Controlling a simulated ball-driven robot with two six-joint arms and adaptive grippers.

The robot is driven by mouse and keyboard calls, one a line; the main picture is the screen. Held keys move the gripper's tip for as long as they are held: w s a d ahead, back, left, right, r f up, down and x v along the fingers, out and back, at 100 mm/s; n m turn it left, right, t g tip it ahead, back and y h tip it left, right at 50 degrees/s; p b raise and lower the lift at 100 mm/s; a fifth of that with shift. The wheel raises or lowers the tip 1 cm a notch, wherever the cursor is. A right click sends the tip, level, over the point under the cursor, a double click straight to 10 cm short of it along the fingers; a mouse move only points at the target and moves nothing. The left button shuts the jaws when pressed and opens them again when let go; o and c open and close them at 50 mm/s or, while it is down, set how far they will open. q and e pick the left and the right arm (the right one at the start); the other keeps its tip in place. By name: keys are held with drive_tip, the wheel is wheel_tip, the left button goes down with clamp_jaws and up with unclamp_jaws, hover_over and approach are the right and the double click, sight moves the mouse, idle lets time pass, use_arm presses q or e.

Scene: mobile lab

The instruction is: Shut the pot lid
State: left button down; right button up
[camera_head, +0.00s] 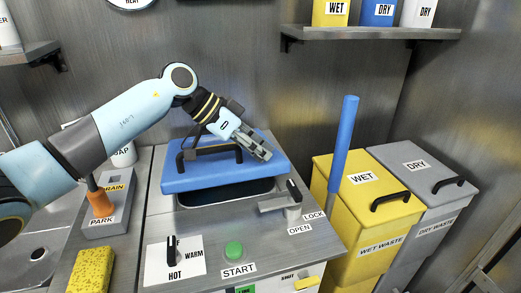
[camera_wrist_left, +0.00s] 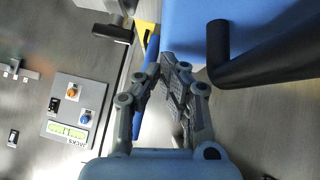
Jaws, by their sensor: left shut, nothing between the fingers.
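The blue pot lid (camera_head: 185,180) has a black bar handle (camera_head: 195,153) on top. It is partly raised, and the open basin of the pot (camera_head: 230,193) shows beneath its front edge. My left gripper (camera_head: 262,149) is shut and empty, over the right part of the lid, to the right of the handle. In the left wrist view the shut fingers (camera_wrist_left: 166,62) are beside the blue lid (camera_wrist_left: 280,18) and its dark handle (camera_wrist_left: 275,62). I cannot tell whether the fingers touch the lid. My right gripper is not in view.
A grey latch lever (camera_head: 280,202) marked LOCK and OPEN stands at the pot's front right. In front are a green START button (camera_head: 233,250) and a heat knob (camera_head: 171,251). A blue upright pole (camera_head: 342,140) and yellow WET bin (camera_head: 366,195) stand right. A yellow sponge (camera_head: 91,270) lies front left.

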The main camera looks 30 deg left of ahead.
sight(263, 178)
use_arm(q)
drive_tip(key=shift+f, duration=0.15)
drive_tip(key=f+p, duration=0.2)
drive_tip(key=s+d, duration=0.1)
drive_tip(key=shift+f+m+t+y+p, duration=0.3)
drive_tip(key=shift+f+y+p, duration=0.1)
drive_tip(key=f, duration=0.3)
drive_tip(key=shift+s+d+m+t+y, duration=0.2)
drive_tip(key=shift+d+m+t+y, duration=0.1)
drive_tip(key=shift+s+f, duration=0.1)
drive_tip(key=shift+f, duration=0.25)
